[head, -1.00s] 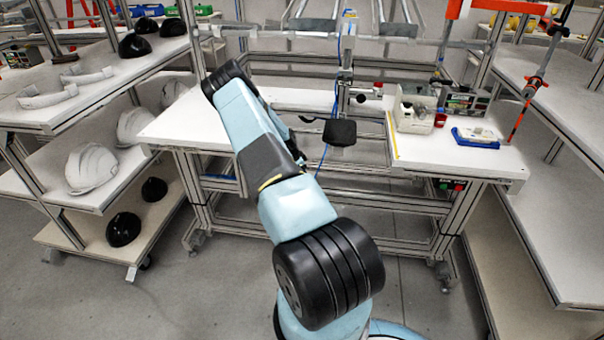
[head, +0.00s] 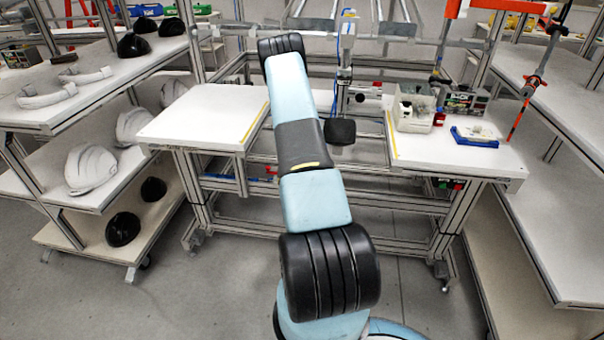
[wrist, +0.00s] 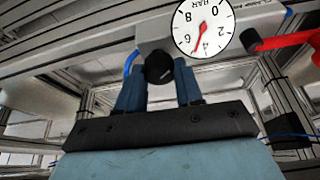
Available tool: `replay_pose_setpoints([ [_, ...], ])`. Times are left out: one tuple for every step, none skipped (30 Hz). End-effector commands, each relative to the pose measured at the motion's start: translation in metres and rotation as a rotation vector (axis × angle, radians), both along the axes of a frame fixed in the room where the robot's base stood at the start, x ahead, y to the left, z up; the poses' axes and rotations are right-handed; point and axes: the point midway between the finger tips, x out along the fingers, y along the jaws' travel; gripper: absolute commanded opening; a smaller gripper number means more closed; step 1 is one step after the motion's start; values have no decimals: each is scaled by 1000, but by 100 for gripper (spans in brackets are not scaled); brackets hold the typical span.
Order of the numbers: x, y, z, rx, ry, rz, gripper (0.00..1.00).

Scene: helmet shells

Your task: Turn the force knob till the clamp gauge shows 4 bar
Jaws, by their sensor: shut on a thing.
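In the wrist view my gripper (wrist: 159,82) has its two blue fingers on either side of a round black knob (wrist: 158,68), shut on it. The knob sits on the front of a grey clamp housing (wrist: 220,35). The white clamp gauge (wrist: 203,28) is above and right of the knob and appears upside down, with its top cut by the frame edge. Its red needle points between 4 and 6, near 5. In the head view my arm hides the gripper and the knob.
In the wrist view a red lever with a black end (wrist: 285,41) is right of the gauge. In the head view a black pad (head: 340,132) is beside my arm. White helmet shells (head: 91,168) are on the left shelves.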

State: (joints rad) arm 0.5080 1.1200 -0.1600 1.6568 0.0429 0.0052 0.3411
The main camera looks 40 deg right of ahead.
Motion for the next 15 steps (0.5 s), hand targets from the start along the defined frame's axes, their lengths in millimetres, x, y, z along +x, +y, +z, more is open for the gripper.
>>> replay_pose_setpoints([
  [1,-3,2,-5,-7,24,5],
  [2,-3,2,-4,-8,41,5],
  [2,-3,2,-4,-8,59,5],
  [2,-3,2,-4,-8,73,5],
  [2,-3,2,-5,-7,85,5],
  [2,-3,2,-4,-7,100,5],
  [2,-3,2,-4,-8,109,5],
  [2,-3,2,-4,-7,118,5],
  [2,-3,3,-5,-6,129,5],
  [2,-3,3,-6,-7,135,5],
  [2,-3,3,-6,-7,141,5],
  [2,-3,3,-6,-7,146,5],
  [2,-3,3,-5,-8,150,5],
  [2,-3,3,-5,-8,153,5],
  [3,-2,3,-6,-8,156,5],
])
